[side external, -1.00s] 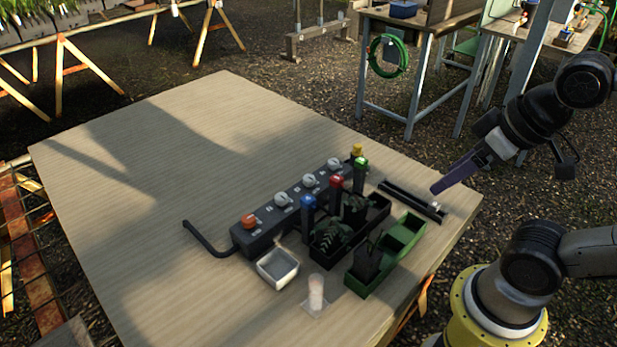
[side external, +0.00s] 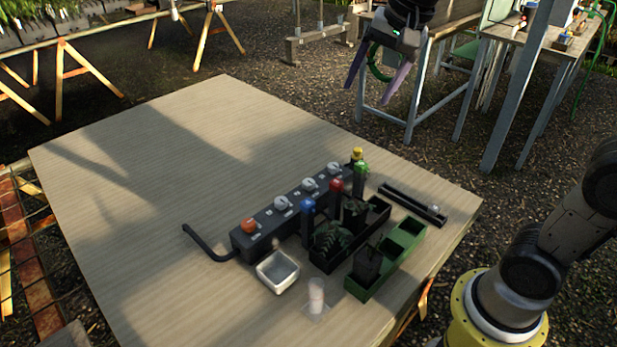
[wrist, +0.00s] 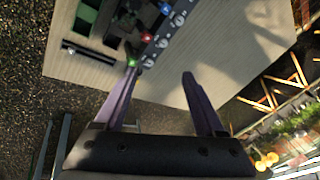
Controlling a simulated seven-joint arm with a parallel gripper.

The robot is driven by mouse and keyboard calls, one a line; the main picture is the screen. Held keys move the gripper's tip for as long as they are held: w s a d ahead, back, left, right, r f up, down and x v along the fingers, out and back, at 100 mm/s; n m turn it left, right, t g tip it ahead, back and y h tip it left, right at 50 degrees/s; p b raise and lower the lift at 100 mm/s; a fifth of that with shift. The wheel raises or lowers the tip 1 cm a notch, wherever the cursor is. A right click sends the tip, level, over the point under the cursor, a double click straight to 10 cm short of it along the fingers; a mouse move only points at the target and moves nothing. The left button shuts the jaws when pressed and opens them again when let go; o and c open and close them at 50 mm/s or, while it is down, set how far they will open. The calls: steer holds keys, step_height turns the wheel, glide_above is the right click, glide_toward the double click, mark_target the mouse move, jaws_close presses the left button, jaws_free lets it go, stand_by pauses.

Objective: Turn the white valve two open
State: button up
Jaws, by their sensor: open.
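A dark valve block (side external: 261,232) lies on the table with a row of knobs on top. An orange knob (side external: 249,225) is at its near end, followed by three white knobs: one beside the orange (side external: 281,203), a middle one (side external: 308,185) and a far one (side external: 334,169). Their number labels are too small to read. White knobs also show in the wrist view (wrist: 162,42). My gripper (side external: 369,95) is open and empty, high above the table's far right side and apart from the block. Its purple fingers point down; in the wrist view (wrist: 160,72) they straddle empty space.
Blue (side external: 308,204), red (side external: 336,184), green (side external: 361,168) and yellow-topped (side external: 357,154) posts stand close to the block. A black planter (side external: 325,264), green tray (side external: 361,288), white dish (side external: 278,280) and black rail (side external: 412,202) are nearby. The table's left half is clear.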

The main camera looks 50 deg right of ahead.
steer(key=w+f+m+g, duration=0.1)
steer(key=w+f+m, duration=0.15)
steer(key=w, duration=0.45)
steer(key=m+g, duration=0.1)
steer(key=g, duration=0.2)
glide_above(308, 182)
step_height(308, 182, down, 16)
step_height(308, 182, down, 15)
steer(key=shift+d+r, duration=0.1)
jaws_close()
